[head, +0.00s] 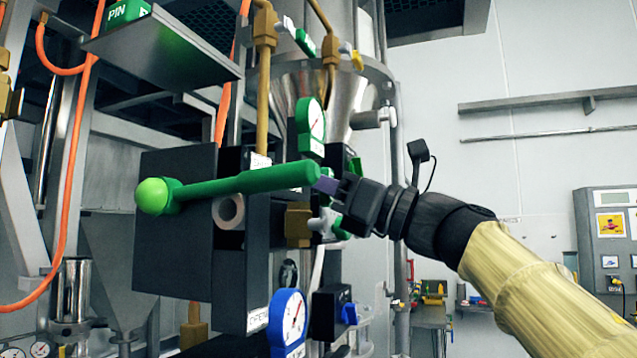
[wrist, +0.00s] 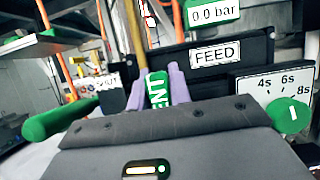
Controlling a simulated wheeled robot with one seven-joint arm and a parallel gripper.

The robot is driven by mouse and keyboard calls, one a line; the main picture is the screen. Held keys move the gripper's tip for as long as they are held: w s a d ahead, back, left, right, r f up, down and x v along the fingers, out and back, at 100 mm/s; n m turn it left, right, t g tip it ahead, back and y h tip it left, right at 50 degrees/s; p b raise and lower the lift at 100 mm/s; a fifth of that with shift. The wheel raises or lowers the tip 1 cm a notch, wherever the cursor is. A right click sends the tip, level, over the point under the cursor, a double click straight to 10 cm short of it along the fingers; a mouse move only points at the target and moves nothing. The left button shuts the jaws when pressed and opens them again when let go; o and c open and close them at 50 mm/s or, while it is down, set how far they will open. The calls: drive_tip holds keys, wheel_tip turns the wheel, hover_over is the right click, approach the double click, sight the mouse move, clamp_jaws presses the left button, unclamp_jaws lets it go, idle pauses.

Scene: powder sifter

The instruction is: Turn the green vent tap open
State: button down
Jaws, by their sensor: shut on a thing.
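The green vent tap handle (wrist: 156,92), with white letters "ENT" showing, stands upright between the purple fingertips of my gripper (wrist: 165,90) in the wrist view. The fingers are shut on it, one at each side. In the head view my gripper (head: 325,185) reaches in from the right, behind the tip of a long green lever. Below it a green part (head: 340,228) with a silver fitting shows beside a brass block; this seems to belong to the tap, and most of the handle is hidden by my gripper.
The long green lever (head: 240,185) with a bright green ball crosses in front of black boxes. A green gauge (head: 310,125) sits just above my gripper, a blue gauge (head: 287,320) below. The wrist view shows a FEED plate (wrist: 222,54) and a time dial (wrist: 278,88).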

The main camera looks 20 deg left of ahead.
drive_tip(key=shift+f, duration=0.25)
drive_tip(key=c, duration=1.3)
unclamp_jaws()
drive_tip(key=shift+r, duration=0.15)
drive_tip(key=b+v, duration=0.5)
drive_tip(key=v, duration=1.2)
drive_tip(key=shift+s+d+b, duration=0.1)
drive_tip(key=shift+d+b, duration=0.15)
drive_tip(key=shift+b, duration=0.15)
